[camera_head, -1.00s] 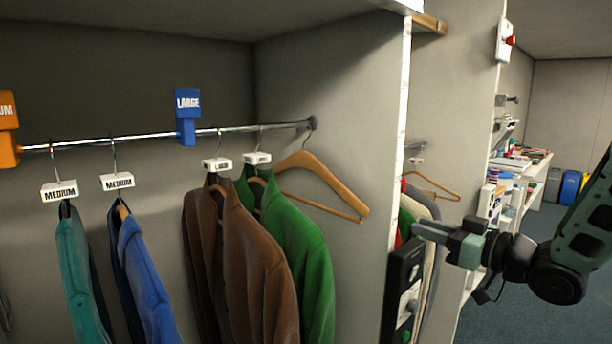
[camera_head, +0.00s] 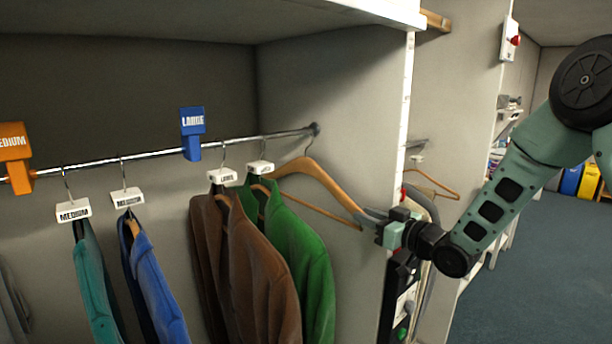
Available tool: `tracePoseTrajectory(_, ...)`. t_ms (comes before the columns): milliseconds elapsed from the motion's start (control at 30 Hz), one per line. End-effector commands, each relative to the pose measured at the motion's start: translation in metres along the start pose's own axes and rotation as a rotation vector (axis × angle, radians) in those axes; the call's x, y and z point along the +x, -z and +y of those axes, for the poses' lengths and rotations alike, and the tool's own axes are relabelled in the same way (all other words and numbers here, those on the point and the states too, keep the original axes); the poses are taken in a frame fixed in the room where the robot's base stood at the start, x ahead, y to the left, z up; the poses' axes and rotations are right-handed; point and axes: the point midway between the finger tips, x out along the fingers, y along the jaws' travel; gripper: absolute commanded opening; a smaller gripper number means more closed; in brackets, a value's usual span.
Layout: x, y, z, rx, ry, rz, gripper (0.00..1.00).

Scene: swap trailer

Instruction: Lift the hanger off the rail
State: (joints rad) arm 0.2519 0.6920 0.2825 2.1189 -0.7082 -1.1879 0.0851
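An empty wooden hanger (camera_head: 322,178) hangs by its hook near the right end of the metal rail (camera_head: 270,136). My gripper (camera_head: 368,217) is at the right end of this hanger, where the shoulder and the lower bar meet. The fingers overlap the hanger's tip in the picture. I cannot tell whether they touch it, or whether they are open or shut on it.
Left of the hanger hang a green jacket (camera_head: 301,255), a brown jacket (camera_head: 246,265), a blue garment (camera_head: 152,280) and a teal garment (camera_head: 96,285). A blue LARGE marker (camera_head: 193,125) and an orange MEDIUM marker (camera_head: 15,150) sit on the rail. A white-edged partition (camera_head: 407,100) stands at the right.

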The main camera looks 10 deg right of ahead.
Motion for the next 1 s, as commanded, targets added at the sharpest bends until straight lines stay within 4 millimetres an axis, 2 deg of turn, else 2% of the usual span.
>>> tracePoseTrajectory(133, 0.0120, 0.0005, -0.0008, 0.001, 0.002, -0.001, 0.24)
tracePoseTrajectory(367, 0.0128, -0.0008, -0.0004, 0.000, 0.001, 0.000, 0.24)
tracePoseTrajectory(433, 0.0127, -0.0007, -0.0004, 0.000, 0.001, 0.000, 0.04)
tracePoseTrajectory(467, 0.0127, -0.0007, -0.0004, 0.000, 0.001, 0.000, 0.00)
tracePoseTrajectory(1000, 0.0127, 0.0073, -0.0002, -0.002, 0.001, 0.003, 0.00)
